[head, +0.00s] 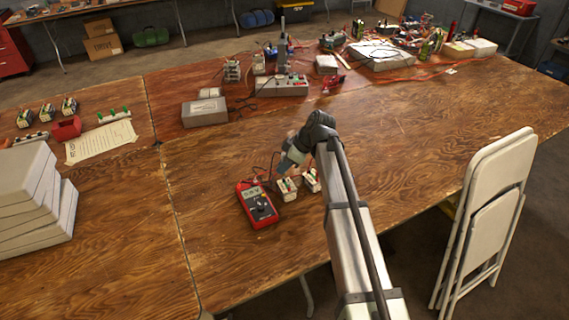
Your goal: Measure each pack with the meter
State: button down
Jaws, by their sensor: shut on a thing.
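The red meter (258,205) with a dark face and dial lies on the wooden table, left of my arm. Thin dark leads run from it toward my gripper (285,168). Two small white packs with coloured tops stand beside the meter, a near one (288,189) and another (311,180) close to my arm. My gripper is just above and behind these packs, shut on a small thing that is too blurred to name. Three more packs (46,112) stand in a row at the far left.
A paper sheet (100,141) and a red bin (66,128) lie on the left. Grey cases (38,200) are stacked at the left edge. A grey box (204,112) and a cluttered bench area stand behind. A folding chair (485,215) stands right. The table right of my arm is clear.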

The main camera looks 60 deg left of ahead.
aim_at(284, 154)
jog(key=shift+f, duration=0.6)
dwell(1.1)
jog(key=c, duration=0.6)
grip_release()
jog(key=shift+r, duration=0.15)
jog(key=shift+r, duration=3.6)
jog(key=shift+o, duration=0.4)
